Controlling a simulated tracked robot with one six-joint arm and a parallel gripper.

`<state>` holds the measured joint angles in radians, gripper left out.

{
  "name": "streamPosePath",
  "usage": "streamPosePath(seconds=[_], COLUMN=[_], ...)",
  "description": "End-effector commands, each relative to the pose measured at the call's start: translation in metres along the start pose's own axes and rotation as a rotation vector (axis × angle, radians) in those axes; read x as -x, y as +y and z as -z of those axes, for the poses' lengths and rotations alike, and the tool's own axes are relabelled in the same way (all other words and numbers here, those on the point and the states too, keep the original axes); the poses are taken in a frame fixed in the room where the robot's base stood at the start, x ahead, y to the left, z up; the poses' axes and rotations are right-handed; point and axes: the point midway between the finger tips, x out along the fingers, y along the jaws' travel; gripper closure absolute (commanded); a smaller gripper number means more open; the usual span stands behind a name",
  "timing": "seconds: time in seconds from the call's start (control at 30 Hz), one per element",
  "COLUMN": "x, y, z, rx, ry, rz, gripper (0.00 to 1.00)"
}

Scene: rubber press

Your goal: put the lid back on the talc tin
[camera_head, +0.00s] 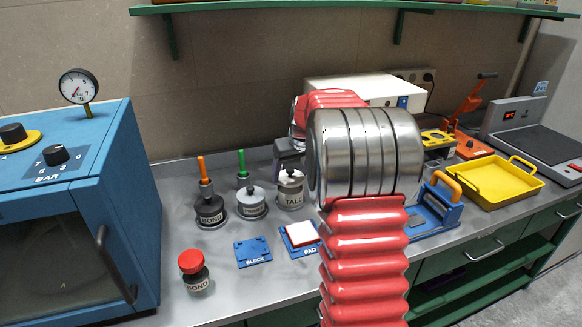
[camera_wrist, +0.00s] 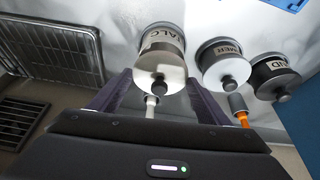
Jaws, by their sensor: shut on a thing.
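The talc tin (camera_head: 291,201) stands upright on the bench, and its label also shows in the wrist view (camera_wrist: 160,42). The lid (camera_wrist: 158,72), pale with a small dark knob, is at the tin's mouth. My gripper (camera_wrist: 158,84) is shut on the lid, one dark finger on each side. In the head view my gripper (camera_head: 287,158) shows just behind the top of the tin, partly hidden by my arm. The lid looks in line with the tin; I cannot tell whether it is fully seated.
A red-capped bottle (camera_head: 195,272), block plate (camera_head: 253,251) and pad (camera_head: 301,236) lie in front. The blue press (camera_head: 75,200) is left.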

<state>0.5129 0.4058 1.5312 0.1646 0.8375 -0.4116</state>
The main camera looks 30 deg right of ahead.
Motion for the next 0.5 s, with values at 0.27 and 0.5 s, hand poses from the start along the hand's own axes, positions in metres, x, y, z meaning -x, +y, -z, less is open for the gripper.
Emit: streamPosePath(seconds=[0.27, 0.5], x=[-0.017, -0.023], y=[-0.001, -0.001], z=[-0.007, -0.009], rx=[0.001, 0.001], ry=[-0.001, 0.001], rz=[0.001, 0.0], gripper=[0.5, 0.5])
